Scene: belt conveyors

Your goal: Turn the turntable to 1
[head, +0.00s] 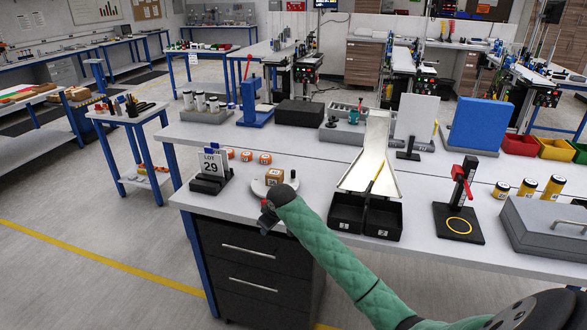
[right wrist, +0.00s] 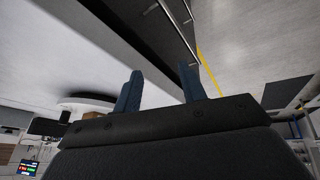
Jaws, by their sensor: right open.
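The turntable (head: 255,187) is a light round disc near the front left edge of the white bench. A tan wooden cube (head: 273,177) with a dark mark on its face sits on it; I cannot read the mark surely. My right gripper (head: 268,218), at the end of the green-sleeved arm, is just in front of the turntable at the bench edge. In the right wrist view its two blue fingers (right wrist: 160,88) stand apart with nothing between them. A pale disc with a dark underside (right wrist: 88,103), seemingly the turntable, lies to their left. My left gripper is out of view.
A "LOT 29" card stand (head: 211,170) is left of the turntable. A white chute (head: 370,150) with black bins (head: 365,215) is to the right. Drawers (head: 250,260) are below the bench edge.

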